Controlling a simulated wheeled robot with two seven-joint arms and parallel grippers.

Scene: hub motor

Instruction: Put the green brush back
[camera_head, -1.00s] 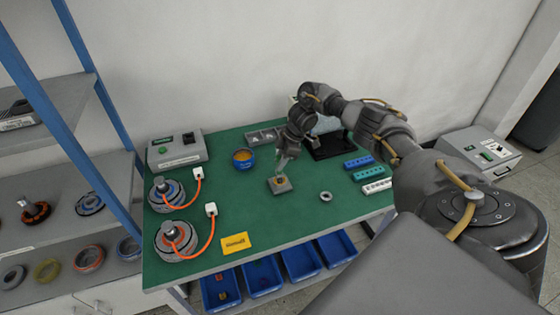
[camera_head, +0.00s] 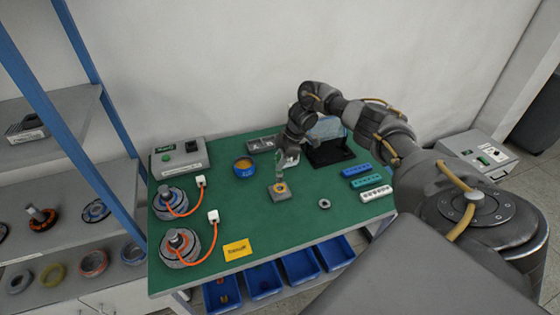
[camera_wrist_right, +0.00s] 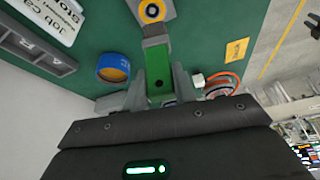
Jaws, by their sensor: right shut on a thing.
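My right gripper (camera_head: 284,166) is over the middle of the green table, shut on the green brush. The brush handle (camera_wrist_right: 159,74) shows green between the two fingers in the right wrist view. In the head view the brush is small and partly hidden by the gripper. Its lower end points down toward a grey square block (camera_head: 281,194) with a yellow-orange ring on top, which also shows in the wrist view (camera_wrist_right: 152,12). I cannot tell whether the brush touches the block. My left gripper is not in view.
A blue bowl (camera_head: 244,167) with orange contents stands left of the gripper. A grey tray (camera_head: 261,144) lies behind it. Several connector strips (camera_head: 361,183) lie right. Two motors (camera_head: 180,247) with orange cables stand left. Bare green table lies in front of the block.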

